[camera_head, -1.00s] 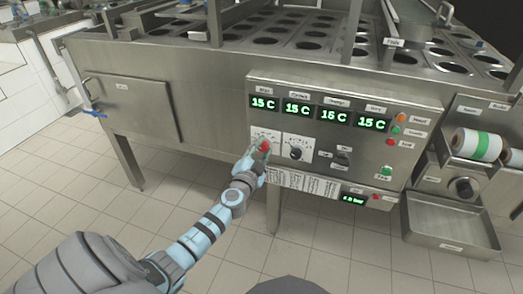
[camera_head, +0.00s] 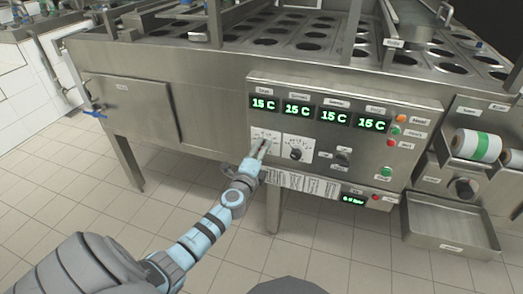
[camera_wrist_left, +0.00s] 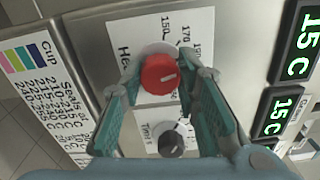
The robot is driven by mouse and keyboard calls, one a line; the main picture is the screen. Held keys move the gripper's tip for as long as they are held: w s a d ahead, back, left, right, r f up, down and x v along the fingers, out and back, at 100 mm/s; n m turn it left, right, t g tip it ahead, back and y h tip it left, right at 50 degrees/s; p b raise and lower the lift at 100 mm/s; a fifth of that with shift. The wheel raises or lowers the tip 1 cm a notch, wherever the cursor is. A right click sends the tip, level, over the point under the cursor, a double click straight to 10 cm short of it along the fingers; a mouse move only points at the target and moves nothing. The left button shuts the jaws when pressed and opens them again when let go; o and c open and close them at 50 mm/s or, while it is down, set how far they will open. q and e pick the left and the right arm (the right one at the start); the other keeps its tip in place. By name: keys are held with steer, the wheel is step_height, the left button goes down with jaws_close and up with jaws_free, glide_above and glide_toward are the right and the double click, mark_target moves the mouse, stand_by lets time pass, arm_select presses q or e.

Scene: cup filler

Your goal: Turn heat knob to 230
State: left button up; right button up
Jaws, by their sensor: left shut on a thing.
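The red heat knob (camera_wrist_left: 159,74) sits on a white dial plate (camera_wrist_left: 125,45) marked "He...", with 150, 170 and 190 readable; its white pointer line points towards the right of the wrist picture. My left gripper (camera_head: 262,147) reaches up to this dial from below. In the wrist view its teal fingers (camera_wrist_left: 160,88) stand on either side of the red knob and are shut on it. In the head view the fingers hide the knob. The 230 mark cannot be read. My right gripper is not in view.
A black timer knob (camera_wrist_left: 171,144) is right beside the heat knob. Green displays (camera_head: 263,104) reading 15 C run above the dials. A black switch (camera_head: 343,157) and coloured buttons (camera_head: 394,131) lie further right. A metal tray (camera_head: 450,222) juts out at lower right.

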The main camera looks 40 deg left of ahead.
arm_select(q)
steer(key=m+p, duration=0.1)
steer(key=m, duration=1)
steer(key=shift+f+m, duration=0.1)
steer(key=shift+m, duration=0.3)
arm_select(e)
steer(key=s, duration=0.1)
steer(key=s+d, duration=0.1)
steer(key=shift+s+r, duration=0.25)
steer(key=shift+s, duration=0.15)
arm_select(q)
steer(key=o, duration=1.2)
steer(key=shift+c, duration=0.2)
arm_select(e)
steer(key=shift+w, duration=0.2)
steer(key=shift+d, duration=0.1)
arm_select(q)
steer(key=v, duration=1.2)
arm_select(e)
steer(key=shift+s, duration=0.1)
